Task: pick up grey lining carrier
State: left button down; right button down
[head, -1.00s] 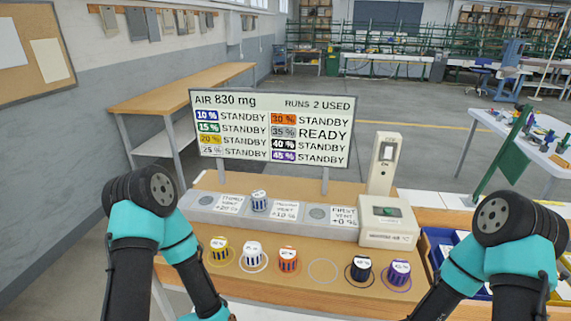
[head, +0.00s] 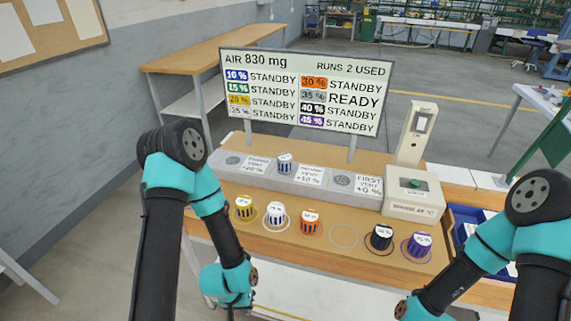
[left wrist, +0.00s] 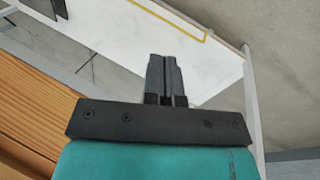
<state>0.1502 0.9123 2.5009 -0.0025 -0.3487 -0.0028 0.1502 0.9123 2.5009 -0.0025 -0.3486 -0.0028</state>
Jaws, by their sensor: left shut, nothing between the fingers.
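An empty ring (head: 343,236) lies in the front row between the orange carrier (head: 310,222) and the black carrier (head: 381,237). My right gripper is out of view.
Yellow (head: 244,208), white (head: 276,213) and purple (head: 419,245) carriers stand in the front row. Behind are a status board (head: 302,90) reading 35 % READY and a beige device (head: 413,198). A blue bin (head: 463,225) stands at right, partly behind my right arm.

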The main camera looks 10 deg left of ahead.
pick_arm(q)
jog(key=c, duration=1.9)
grip_release()
jog(key=o, duration=1.7)
jog(key=shift+o, duration=0.2)
